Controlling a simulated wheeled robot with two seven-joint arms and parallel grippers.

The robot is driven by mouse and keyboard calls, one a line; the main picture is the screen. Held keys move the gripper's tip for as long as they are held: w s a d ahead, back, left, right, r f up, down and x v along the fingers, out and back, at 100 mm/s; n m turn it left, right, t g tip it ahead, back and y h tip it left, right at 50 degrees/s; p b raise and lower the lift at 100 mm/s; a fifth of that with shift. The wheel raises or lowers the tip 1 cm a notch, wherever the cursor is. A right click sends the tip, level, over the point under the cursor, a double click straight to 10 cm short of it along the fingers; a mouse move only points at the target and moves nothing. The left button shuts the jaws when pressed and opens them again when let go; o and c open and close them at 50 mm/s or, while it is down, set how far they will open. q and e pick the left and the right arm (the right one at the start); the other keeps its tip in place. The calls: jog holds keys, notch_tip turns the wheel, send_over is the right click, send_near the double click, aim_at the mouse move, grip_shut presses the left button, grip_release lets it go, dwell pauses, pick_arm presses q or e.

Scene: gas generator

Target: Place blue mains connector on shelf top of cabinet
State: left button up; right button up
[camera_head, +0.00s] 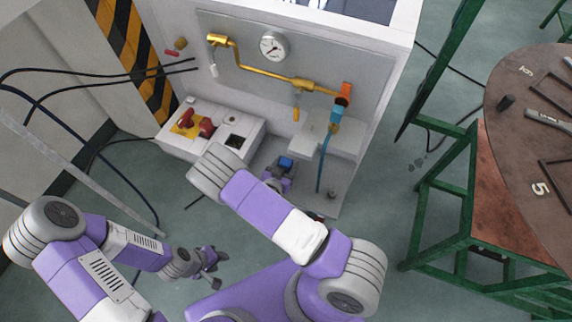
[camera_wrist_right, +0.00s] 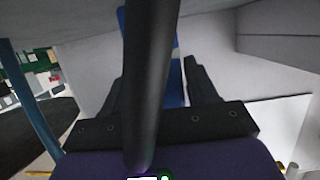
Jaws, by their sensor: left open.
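The blue mains connector (camera_head: 287,163) is at the front of the cabinet (camera_head: 376,110), low between the white control box and a grey box-shaped shelf (camera_head: 345,143). My right gripper (camera_head: 279,176) is at the connector, partly hidden by my right arm. In the right wrist view the blue connector (camera_wrist_right: 175,88) sits between the two black fingers (camera_wrist_right: 160,85), which appear closed against its sides. A thick dark cylinder (camera_wrist_right: 150,70) covers much of it. My left gripper (camera_head: 212,257) is open and empty above the floor, away from the cabinet.
A white control box (camera_head: 228,125) with red knobs stands left of the connector. A round table (camera_head: 520,100) on green legs stands at right. Black cables hang at left.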

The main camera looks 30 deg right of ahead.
jog(key=shift+o, duration=1.4)
jog(key=shift+r, duration=0.1)
jog(key=shift+r+p, duration=0.25)
jog(key=shift+p, duration=0.05)
jog(key=p+v, duration=0.2)
jog(key=v, duration=1)
jog(key=s+a+f+n+g+y, duration=0.1)
jog(key=s+f+n+g+y, duration=0.2)
jog(key=f+g+y, duration=0.5)
jog(key=s+a+n+g+y, duration=0.1)
jog(key=s+a+n+y, duration=0.3)
jog(key=s+y, duration=0.3)
jog(key=shift+s+a, duration=0.2)
jog(key=shift+s, duration=0.15)
